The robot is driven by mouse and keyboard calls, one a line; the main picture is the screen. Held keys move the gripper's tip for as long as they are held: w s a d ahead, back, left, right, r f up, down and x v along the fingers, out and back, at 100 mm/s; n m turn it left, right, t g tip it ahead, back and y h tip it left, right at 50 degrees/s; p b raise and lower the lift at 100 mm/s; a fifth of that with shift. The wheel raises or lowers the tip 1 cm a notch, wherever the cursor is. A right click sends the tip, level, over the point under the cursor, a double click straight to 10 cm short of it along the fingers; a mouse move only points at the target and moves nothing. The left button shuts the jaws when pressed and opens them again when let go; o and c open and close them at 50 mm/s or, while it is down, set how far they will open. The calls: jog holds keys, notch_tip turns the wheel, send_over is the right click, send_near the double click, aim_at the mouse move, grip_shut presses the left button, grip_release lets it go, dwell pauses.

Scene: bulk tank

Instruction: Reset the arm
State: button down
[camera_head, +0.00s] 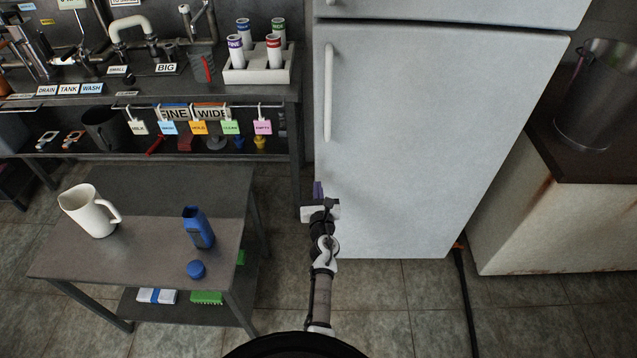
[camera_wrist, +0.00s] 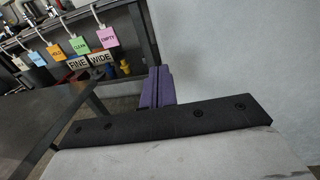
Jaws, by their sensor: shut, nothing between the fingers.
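My gripper (camera_head: 318,188) is in front of the lower left part of the white refrigerator in the head view, with my arm reaching up from the bottom middle. In the wrist view its purple fingers (camera_wrist: 156,87) are together, with nothing between them. The gripper points toward the gap between the shelf bench and the refrigerator (camera_head: 420,140). I cannot tell whether it touches the refrigerator.
A small table (camera_head: 150,250) at left holds a white pitcher (camera_head: 91,212), a blue bottle (camera_head: 198,228) and a blue cap (camera_head: 196,269). A labelled bench (camera_head: 150,95) stands behind. A counter (camera_head: 560,215) with a clear container (camera_head: 597,95) is at right. The floor right of my arm is mostly clear.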

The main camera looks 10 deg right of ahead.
jog(key=s+a, duration=0.1)
jog(key=s, duration=0.6)
jog(key=shift+s+a, duration=0.25)
jog(key=shift+s, duration=0.1)
jog(key=shift+f, duration=0.1)
